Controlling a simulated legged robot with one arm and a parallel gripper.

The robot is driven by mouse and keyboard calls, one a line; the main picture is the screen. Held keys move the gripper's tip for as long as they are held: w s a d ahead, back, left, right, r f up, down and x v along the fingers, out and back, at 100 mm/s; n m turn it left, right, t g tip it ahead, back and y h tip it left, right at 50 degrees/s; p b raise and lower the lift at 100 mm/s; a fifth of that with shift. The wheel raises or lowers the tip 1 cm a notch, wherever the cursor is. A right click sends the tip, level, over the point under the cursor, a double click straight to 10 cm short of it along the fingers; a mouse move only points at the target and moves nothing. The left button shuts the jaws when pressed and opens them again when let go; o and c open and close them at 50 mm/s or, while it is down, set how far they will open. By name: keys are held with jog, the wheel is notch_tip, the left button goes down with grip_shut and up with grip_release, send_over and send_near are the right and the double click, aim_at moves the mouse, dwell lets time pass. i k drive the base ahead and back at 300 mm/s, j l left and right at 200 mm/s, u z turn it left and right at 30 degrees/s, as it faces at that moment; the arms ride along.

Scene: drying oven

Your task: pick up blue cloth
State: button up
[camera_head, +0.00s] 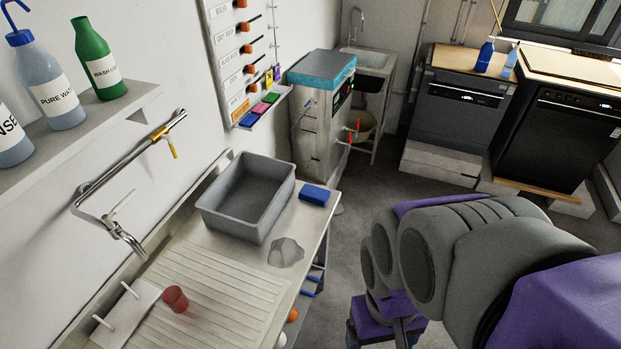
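A small blue folded block (314,195), which looks like the blue cloth, lies flat on the counter (218,247), just right of the grey basin. A teal-blue slab or cover (322,69) lies on top of the grey cabinet further back; I cannot tell whether it is cloth. My grey and purple arm fills the lower right, apart from the counter. My gripper's fingertips cannot be made out.
A grey basin (248,188) stands on the counter beside a clear crumpled item (286,252). A red cup (175,299) stands on the ribbed drainer. Bottles line the left shelf. A grey cabinet (318,128) stands behind the counter. Floor is open in the middle.

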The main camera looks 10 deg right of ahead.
aim_at(309, 193)
jog(key=u, duration=0.2)
jog(key=i+l+u, duration=0.15)
jog(key=l+u, duration=0.55)
jog(key=i+l+u, duration=0.1)
jog(key=l+u, duration=0.4)
jog(key=l, duration=1.4)
